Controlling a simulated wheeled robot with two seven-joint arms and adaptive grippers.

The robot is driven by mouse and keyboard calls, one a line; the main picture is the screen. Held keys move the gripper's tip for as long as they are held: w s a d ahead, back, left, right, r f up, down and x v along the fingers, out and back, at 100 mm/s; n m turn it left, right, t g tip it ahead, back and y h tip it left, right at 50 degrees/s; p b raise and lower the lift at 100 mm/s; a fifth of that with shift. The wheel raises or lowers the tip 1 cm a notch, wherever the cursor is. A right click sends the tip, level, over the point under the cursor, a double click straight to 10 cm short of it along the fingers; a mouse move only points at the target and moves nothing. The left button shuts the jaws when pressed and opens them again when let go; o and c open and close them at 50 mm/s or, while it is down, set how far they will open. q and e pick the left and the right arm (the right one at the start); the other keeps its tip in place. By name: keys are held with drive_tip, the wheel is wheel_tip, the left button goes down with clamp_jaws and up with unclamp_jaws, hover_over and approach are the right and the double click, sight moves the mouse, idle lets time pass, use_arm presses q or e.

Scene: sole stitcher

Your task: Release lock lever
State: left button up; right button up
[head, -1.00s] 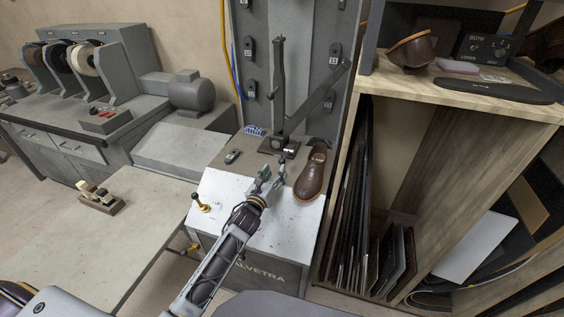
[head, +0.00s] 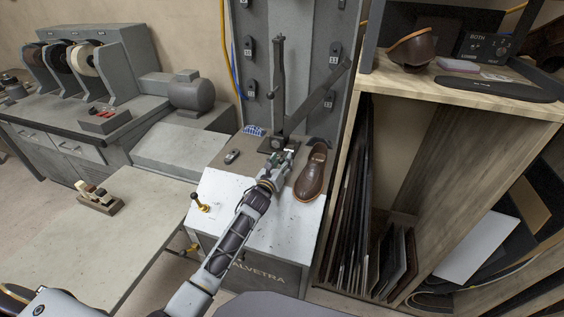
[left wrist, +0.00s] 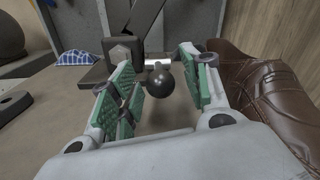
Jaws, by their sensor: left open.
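The lock lever shows in the left wrist view as a dark ball knob (left wrist: 160,84) at the base of the stitcher's post. A pale metal pin (left wrist: 157,62) shows just behind the knob. My left gripper (head: 286,158) is open at the foot of the post (head: 279,90). In the left wrist view its green-padded fingers (left wrist: 160,92) stand on either side of the knob, with gaps visible between pads and knob. In the head view the gripper hides the knob. My right gripper is in neither view.
A brown leather shoe (head: 312,172) stands close to the right of my left gripper; it fills the right of the left wrist view (left wrist: 250,95). A yellow-based lever (head: 201,205) stands at the white top's left. A wooden shelf (head: 450,92) bounds the right side.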

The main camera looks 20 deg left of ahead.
use_arm(q)
drive_tip(key=shift+w, duration=0.2)
clamp_jaws()
idle(0.4)
